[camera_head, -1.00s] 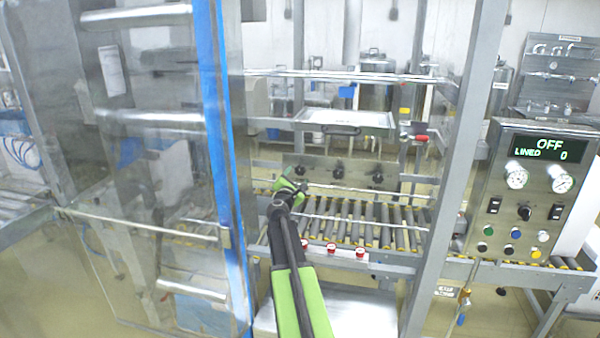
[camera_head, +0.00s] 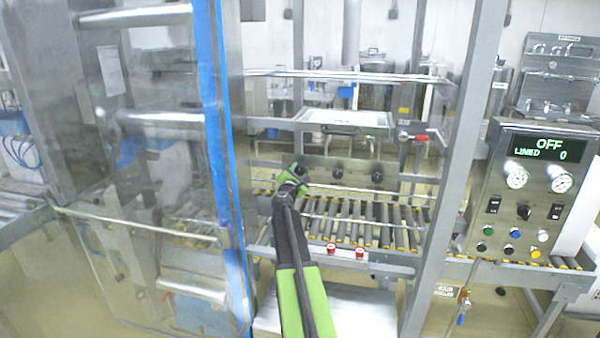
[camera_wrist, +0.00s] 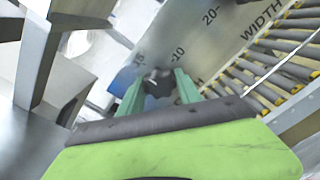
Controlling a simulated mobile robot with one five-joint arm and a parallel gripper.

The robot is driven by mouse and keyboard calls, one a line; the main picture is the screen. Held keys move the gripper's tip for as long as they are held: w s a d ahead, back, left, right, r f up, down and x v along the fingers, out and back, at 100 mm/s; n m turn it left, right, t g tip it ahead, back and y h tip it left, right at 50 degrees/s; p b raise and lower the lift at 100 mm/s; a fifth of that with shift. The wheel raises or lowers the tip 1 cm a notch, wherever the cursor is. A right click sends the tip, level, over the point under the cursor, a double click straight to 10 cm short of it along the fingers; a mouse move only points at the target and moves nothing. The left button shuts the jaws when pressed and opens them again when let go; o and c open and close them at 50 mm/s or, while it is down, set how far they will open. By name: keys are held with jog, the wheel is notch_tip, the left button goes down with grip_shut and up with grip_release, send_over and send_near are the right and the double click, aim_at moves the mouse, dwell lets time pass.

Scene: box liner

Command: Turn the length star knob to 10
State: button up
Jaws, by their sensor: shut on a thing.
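A black star knob (camera_wrist: 157,82) sits on a grey metal panel (camera_wrist: 185,30) in the wrist view. My gripper (camera_wrist: 158,84) is shut on it, with one green finger on each side. Printed marks by the knob include a "10" just up and right of it, and another number, apparently 15, to its upper left. A label beside the right finger is partly hidden; only its last letters show. The knob's pointer is hard to read. In the head view my gripper (camera_head: 293,180) is at the left end of the knob panel (camera_head: 357,167) and largely covers that knob.
Two more black knobs (camera_head: 338,170) (camera_head: 377,174) are on the panel to the right. A roller conveyor (camera_head: 365,220) with red buttons (camera_head: 331,249) lies in front. Clear doors with blue edging (camera_head: 212,110) stand left. A control box (camera_head: 530,190) reading OFF and "LINED 0" stands right.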

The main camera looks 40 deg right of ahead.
jog(key=shift+c, duration=1.1)
jog(key=shift+d+r, duration=0.1)
grip_shut()
